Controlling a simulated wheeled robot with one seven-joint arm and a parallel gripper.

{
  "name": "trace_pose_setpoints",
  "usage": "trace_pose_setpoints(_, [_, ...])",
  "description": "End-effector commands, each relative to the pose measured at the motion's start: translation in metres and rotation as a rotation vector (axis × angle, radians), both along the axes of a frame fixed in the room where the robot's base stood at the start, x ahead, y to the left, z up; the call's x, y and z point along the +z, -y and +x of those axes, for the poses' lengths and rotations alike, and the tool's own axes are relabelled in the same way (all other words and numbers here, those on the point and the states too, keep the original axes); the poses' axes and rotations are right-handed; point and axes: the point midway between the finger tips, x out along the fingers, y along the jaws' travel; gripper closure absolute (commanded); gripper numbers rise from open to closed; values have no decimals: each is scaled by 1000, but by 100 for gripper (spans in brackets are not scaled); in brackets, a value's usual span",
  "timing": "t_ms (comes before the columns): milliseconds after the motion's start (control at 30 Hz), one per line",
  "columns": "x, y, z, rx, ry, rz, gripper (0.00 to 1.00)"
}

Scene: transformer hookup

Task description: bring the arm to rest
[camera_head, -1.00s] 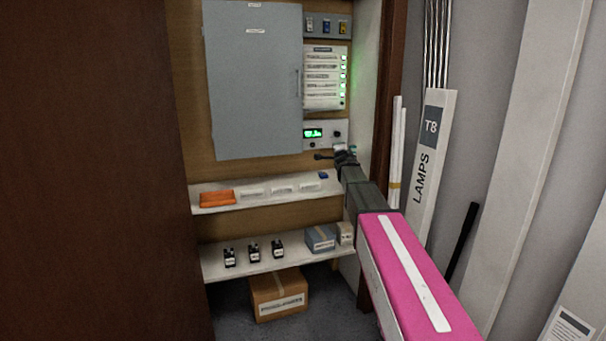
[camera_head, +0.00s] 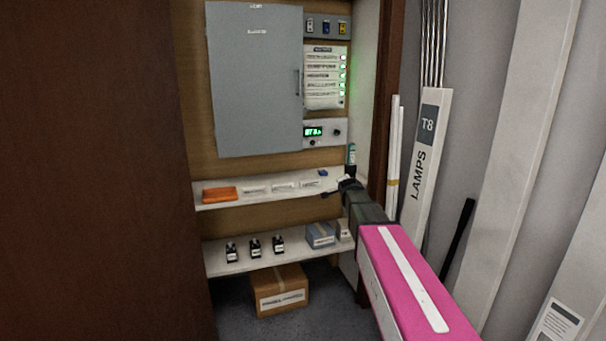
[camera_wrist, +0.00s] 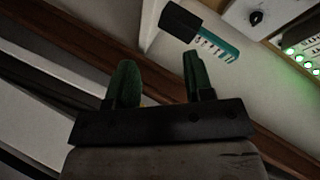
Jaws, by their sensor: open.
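My gripper (camera_wrist: 157,82) is open and empty in the wrist view, with its two green-padded fingers apart. In the head view my gripper (camera_head: 336,188) is at the right end of the upper shelf (camera_head: 235,199), in front of it. A teal item with a black end (camera_wrist: 217,45) lies beyond the fingertips in the wrist view, apart from them. It also shows in the head view as a small upright teal and black item (camera_head: 351,158) by the cabinet's right wall, just above my gripper.
A grey cabinet door (camera_head: 255,85) is closed. A panel with green lights (camera_head: 325,77) and a display unit (camera_head: 320,132) are beside it. The shelf holds an orange item (camera_head: 219,194). A dark wood frame (camera_head: 387,110) and lamp box (camera_head: 425,150) stand close at right.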

Motion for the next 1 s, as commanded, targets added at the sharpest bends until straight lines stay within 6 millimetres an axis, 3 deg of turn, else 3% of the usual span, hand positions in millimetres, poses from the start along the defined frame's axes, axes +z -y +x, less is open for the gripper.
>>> trace_pose_setpoints(300, [-137, 15, -145, 188, -525, -335, 52])
trace_pose_setpoints(500, [-203, 14, -256, 476, -855, -486, 52])
trace_pose_setpoints(600, [-225, 11, -307, 644, -980, -528, 52])
trace_pose_setpoints(733, [-240, 7, -356, 826, -1084, -551, 52])
trace_pose_setpoints(833, [-246, 5, -376, 913, -1121, -556, 52])
trace_pose_setpoints(1000, [-248, 3, -384, 958, -1136, -559, 52])
